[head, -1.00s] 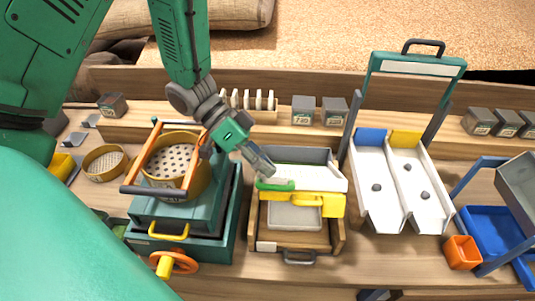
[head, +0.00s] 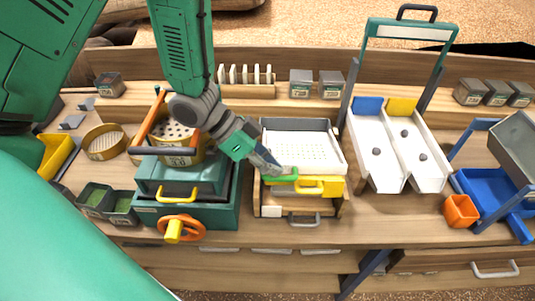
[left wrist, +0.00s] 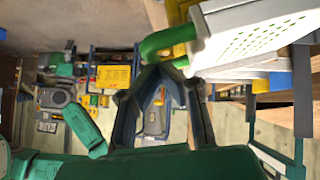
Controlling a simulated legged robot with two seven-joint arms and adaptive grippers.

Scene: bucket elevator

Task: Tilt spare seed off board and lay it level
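The left wrist view shows the fingers (left wrist: 160,72) meeting at the green handle (left wrist: 160,43), beside the dotted board (left wrist: 265,40). My right gripper is out of view.
A teal machine (head: 184,216) with an orange handwheel (head: 181,228) stands close left of the board. A two-lane white chute (head: 376,172) with grey balls stands close right. An orange cup (head: 460,211) and blue tray (head: 485,186) are further right.

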